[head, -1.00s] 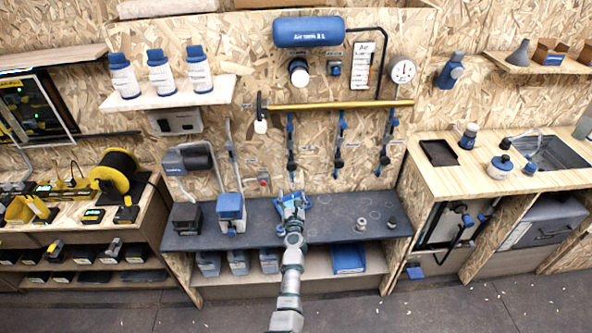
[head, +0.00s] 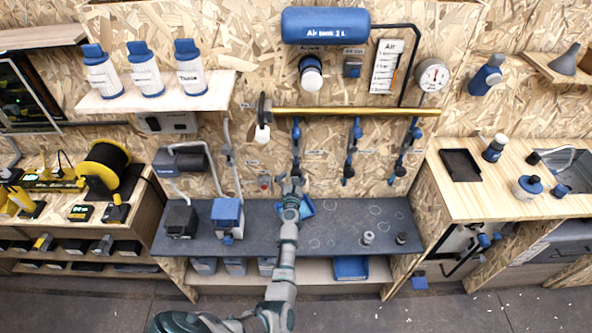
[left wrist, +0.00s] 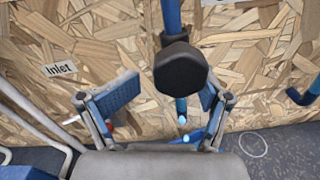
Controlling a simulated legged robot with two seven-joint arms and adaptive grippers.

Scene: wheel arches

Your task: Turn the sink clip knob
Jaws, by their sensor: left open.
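My left gripper (head: 292,188) is raised in front of the wall, at the lower end of the left hanging blue clip (head: 296,140). In the left wrist view my left gripper (left wrist: 165,92) is open, with blue pads on both fingers. A black knob (left wrist: 181,70) on a blue rod shows between the fingers, nearer the right one; whether it touches is not clear. I cannot tell from any label whether it is the sink clip knob. A sink (head: 578,178) is at the far right, with blue-and-black fittings (head: 485,241) under its counter. My right gripper is not seen.
A grey bench (head: 335,235) lies below, with a blue box (head: 227,214) and small metal parts (head: 368,238). Two more blue clips (head: 352,150) hang to the right from a yellow rail (head: 350,111). A blue tank (head: 325,25) is above. The wall between clips is free.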

